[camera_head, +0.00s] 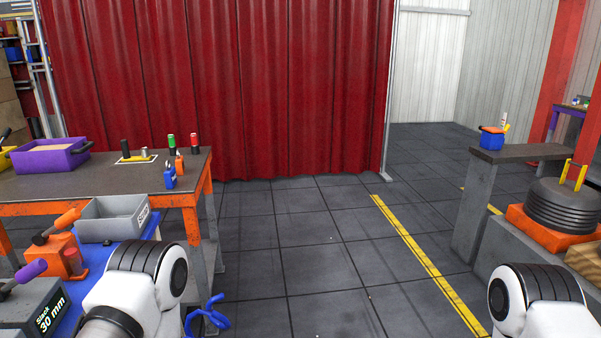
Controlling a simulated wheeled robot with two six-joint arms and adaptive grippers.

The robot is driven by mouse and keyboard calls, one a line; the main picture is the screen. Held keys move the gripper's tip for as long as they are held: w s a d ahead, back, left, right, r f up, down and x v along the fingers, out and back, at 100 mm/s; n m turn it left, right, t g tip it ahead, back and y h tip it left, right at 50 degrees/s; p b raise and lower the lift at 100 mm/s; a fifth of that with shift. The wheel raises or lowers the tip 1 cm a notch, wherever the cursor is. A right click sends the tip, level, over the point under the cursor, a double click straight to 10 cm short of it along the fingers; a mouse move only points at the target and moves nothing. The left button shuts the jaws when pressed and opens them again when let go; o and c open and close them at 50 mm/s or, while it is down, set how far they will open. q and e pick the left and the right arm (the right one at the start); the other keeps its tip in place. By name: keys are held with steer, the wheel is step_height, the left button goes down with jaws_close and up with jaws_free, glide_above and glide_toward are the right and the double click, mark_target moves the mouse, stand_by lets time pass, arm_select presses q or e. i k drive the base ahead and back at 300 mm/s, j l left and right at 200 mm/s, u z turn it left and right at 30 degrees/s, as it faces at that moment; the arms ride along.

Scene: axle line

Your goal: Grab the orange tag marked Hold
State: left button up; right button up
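A small orange piece (180,163) stands on the workbench (80,188) at the left, close to its right edge. It may be the orange tag, but it is too small for any lettering to be read. A small blue piece (170,179) of similar shape stands just in front of it. Only white and black links of my two arms show at the bottom left and bottom right. Neither of my grippers is in the picture, so I cannot see their fingers or what they hold.
A purple bin (48,157) and green-capped (171,143) and red-capped (194,143) cylinders share the bench. A grey tray (113,220) stands in front, near a box reading "30 mm" (36,312). Open tiled floor (300,245) lies centrally; a grey-topped stand (515,154) is right.

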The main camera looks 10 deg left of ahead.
mark_target(179, 164)
steer(key=i+u, duration=0.1)
steer(key=i, duration=0.5)
steer(key=i+u, duration=0.1)
steer(key=i, duration=0.55)
steer(key=i+l+u, duration=0.1)
steer(key=i, duration=0.5)
steer(key=i+l+u, duration=0.15)
steer(key=i, duration=0.5)
steer(key=i+l+u, duration=0.1)
steer(key=i, duration=0.5)
steer(key=l, duration=0.1)
